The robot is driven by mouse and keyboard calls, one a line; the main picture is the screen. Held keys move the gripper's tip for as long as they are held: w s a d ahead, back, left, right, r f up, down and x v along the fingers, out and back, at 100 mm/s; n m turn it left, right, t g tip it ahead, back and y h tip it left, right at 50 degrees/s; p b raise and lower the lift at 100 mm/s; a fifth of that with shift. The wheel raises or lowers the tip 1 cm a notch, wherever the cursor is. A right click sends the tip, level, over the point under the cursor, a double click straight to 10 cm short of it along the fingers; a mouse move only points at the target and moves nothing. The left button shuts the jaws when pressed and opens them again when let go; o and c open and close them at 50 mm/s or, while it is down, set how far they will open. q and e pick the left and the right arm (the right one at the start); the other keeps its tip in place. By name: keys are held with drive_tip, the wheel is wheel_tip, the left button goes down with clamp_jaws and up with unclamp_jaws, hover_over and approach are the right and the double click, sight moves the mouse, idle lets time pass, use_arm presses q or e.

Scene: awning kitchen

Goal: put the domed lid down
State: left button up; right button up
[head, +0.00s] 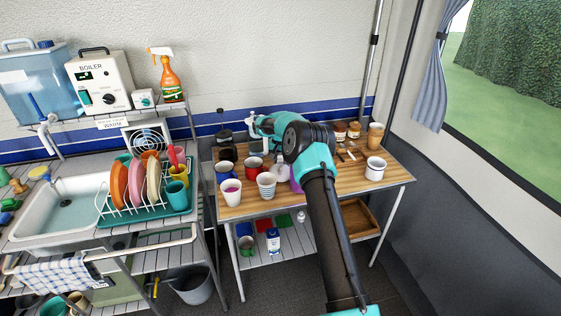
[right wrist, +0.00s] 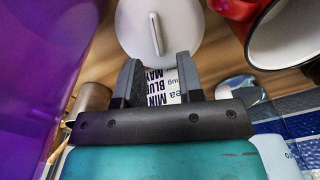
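My right gripper (right wrist: 157,75) is at the back of the wooden table in the head view (head: 250,125), its arm reaching in from the bottom. In the right wrist view its two dark fingers stand apart, with nothing seen gripped between them. A round white lid-like disc (right wrist: 180,40) with a bar handle lies just past the fingertips; I take it for the domed lid, though its doming is hard to tell. A printed white card (right wrist: 160,88) shows between the fingers. I cannot pick out the lid in the head view. My left gripper is not in view.
A red mug (right wrist: 235,8) is close at the right of the wrist view and a purple surface (right wrist: 35,60) at the left.

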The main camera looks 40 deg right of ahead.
sight(280, 167)
wheel_tip(280, 167, up, 12)
idle(0.5)
idle(0.5)
